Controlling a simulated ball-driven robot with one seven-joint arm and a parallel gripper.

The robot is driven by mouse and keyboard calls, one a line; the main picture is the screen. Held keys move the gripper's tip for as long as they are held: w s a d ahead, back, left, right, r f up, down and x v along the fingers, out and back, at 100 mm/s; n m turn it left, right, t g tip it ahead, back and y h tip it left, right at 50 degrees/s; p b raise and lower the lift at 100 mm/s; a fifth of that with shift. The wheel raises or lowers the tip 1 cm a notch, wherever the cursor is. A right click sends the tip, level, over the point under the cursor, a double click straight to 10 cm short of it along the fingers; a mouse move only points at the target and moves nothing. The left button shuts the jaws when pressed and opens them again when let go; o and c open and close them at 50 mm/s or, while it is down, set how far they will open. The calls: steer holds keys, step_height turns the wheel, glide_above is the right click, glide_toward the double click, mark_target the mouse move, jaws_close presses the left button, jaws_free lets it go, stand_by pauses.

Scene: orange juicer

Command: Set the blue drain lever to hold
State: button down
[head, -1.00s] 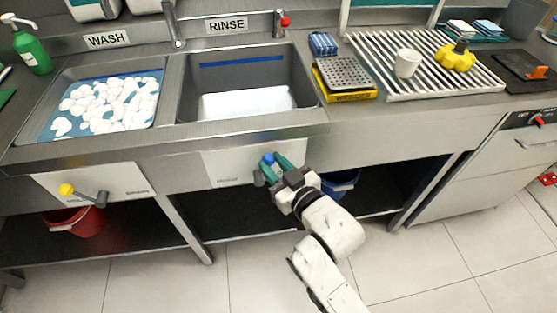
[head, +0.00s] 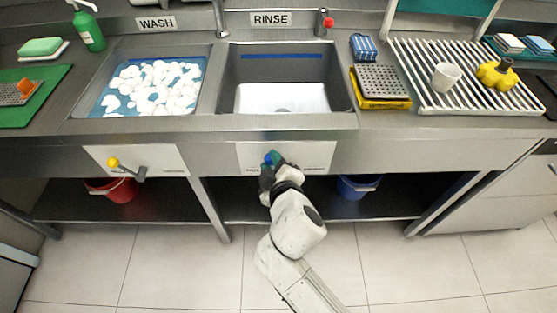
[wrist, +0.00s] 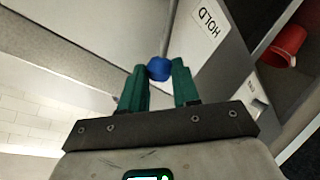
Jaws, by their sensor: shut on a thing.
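The drain lever's blue knob (head: 269,158) shows on the white panel (head: 316,160) below the RINSE sink, left of the panel's middle. In the wrist view the knob (wrist: 158,69) sits between the green fingertips of my gripper (wrist: 160,76). My gripper (head: 273,160) is shut on the knob. A HOLD label (wrist: 207,22) shows near the knob in the wrist view, on the same side as the red bucket. The lever's shaft is hidden behind my gripper.
The WASH sink's yellow-knobbed lever (head: 114,163) is to the left. A red bucket (head: 118,190) and a blue bucket (head: 356,186) stand under the counter. The RINSE sink (head: 285,95) looks empty. The floor in front is clear.

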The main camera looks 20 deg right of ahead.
steer(key=shift+w+a+n, duration=0.1)
steer(key=shift+a+n, duration=0.15)
steer(key=shift+n, duration=0.05)
steer(key=shift+f, duration=0.1)
steer(key=c, duration=0.8)
jaws_free()
steer(key=v, duration=1)
steer(key=shift+s+r, duration=0.2)
steer(key=shift+s, duration=0.15)
